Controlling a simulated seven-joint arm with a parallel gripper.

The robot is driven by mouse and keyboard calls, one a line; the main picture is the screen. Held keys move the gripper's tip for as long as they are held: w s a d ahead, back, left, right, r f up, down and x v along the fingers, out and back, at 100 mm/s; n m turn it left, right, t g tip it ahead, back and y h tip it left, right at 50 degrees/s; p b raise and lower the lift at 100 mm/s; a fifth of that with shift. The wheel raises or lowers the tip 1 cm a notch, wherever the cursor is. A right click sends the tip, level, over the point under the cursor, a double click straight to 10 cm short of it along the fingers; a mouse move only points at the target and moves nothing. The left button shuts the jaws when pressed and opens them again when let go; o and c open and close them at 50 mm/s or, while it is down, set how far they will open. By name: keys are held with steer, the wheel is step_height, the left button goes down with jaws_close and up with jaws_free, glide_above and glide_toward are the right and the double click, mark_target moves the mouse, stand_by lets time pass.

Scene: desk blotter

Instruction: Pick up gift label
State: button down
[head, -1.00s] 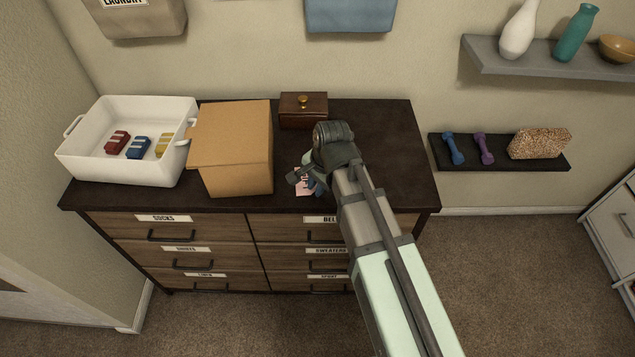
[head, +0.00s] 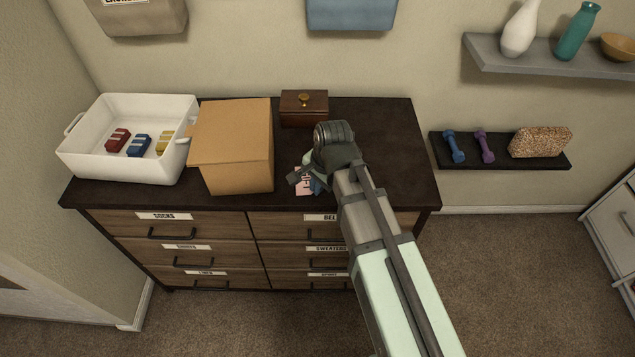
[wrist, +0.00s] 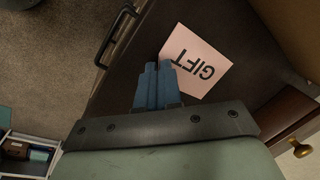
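The gift label (wrist: 205,62) is a flat pale pink card marked "GIFT". It lies face up near the front edge of the dark dresser top (head: 390,130). In the head view the label (head: 304,187) is partly hidden by my gripper. My gripper (wrist: 158,66) has its two blue fingers close together at the label's near edge, covering a small part of it. The broad face of the label is turned to the wrist camera, and I see no part of it clearly between the fingers. Whether its edge is pinched is hidden.
A cardboard box (head: 232,150) stands left of my gripper, with a white bin (head: 85,155) holding small colored items beyond it. A wooden box (head: 303,108) with a knob stands behind. The dresser top to the right is clear.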

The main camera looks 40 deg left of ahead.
steer(key=shift+s+d, duration=2.1)
steer(key=shift+d, duration=0.1)
steer(key=c, duration=1.2)
jaws_free()
steer(key=shift+c, duration=0.2)
steer(key=v, duration=1.3)
steer(key=shift+r, duration=0.4)
